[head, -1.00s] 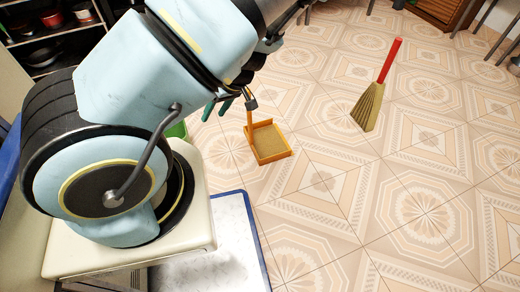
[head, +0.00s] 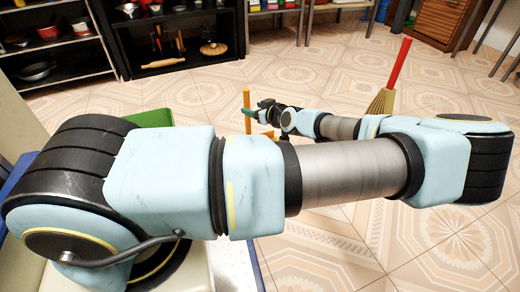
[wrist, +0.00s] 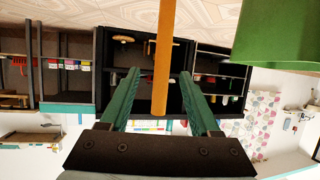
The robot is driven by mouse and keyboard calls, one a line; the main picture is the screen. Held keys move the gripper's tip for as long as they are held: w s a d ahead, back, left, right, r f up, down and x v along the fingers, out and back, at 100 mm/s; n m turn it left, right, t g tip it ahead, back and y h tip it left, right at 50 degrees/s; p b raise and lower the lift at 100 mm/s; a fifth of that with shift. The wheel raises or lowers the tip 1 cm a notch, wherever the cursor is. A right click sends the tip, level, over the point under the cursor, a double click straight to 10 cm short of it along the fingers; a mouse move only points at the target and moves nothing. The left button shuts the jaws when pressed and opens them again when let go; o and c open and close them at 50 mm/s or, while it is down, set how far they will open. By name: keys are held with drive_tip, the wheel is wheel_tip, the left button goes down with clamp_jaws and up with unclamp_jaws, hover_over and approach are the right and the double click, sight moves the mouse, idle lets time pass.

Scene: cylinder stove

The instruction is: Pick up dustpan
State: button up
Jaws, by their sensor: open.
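The orange dustpan stands on the tiled floor with its handle (head: 246,107) upright; its pan is mostly hidden behind my arm in the head view. My gripper (head: 258,106) is beside the handle, close to its right in the head view. In the wrist view, my gripper (wrist: 160,76) has its two green fingers spread apart. The dustpan handle (wrist: 164,50) runs down the picture across the gap between them, its free end near the palm. The handle appears clear of both fingers; exact depth is hard to tell.
A broom with a red handle (head: 396,64) stands to the right, partly behind my arm. A green object (head: 148,118) is at left, also in the wrist view (wrist: 278,30). Dark shelves (head: 180,35) with kitchenware line the back. Tiled floor (head: 320,75) is open before them.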

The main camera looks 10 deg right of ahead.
sight(248, 107)
drive_tip(key=shift+x, duration=1.1)
drive_tip(key=x, duration=0.1)
drive_tip(key=b+x, duration=0.2)
drive_tip(key=x, duration=0.1)
drive_tip(key=shift+a, duration=0.25)
drive_tip(key=shift+w+a+b, duration=0.1)
drive_tip(key=shift+w+b, duration=0.25)
drive_tip(key=shift+w, duration=0.25)
drive_tip(key=shift+f, duration=0.1)
clamp_jaws()
